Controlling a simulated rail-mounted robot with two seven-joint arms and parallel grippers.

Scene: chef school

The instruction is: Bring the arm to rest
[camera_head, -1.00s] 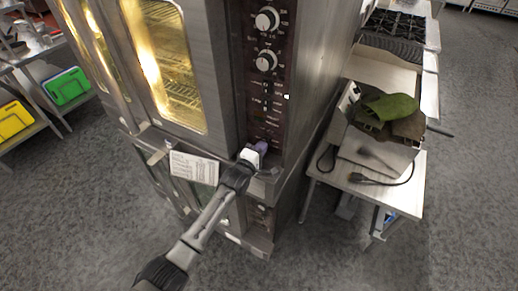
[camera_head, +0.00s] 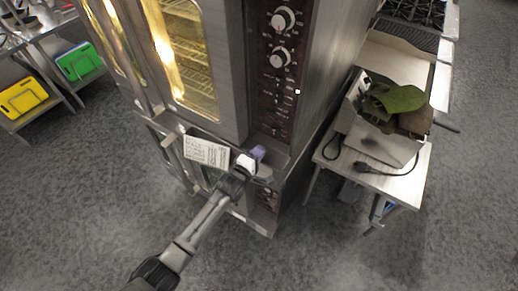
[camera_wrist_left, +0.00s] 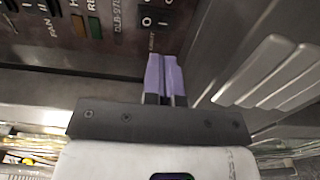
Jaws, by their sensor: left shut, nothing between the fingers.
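My left gripper (camera_head: 258,153) is in front of the oven (camera_head: 222,70), just below the lower end of its dark control panel (camera_head: 277,85). Its purple fingers are closed together and empty. They also show in the left wrist view (camera_wrist_left: 166,78), pointing at the lower part of the panel near the power switch (camera_wrist_left: 155,20). I cannot tell whether the fingertips touch the panel. My left arm reaches in from the bottom left of the head view. My right gripper is not in view.
A steel table (camera_head: 400,187) at the right holds a metal box (camera_head: 375,137) with green and brown mitts and a dark cord. A shelf at the left holds green (camera_head: 78,62) and yellow (camera_head: 22,97) boards. The floor in front is clear.

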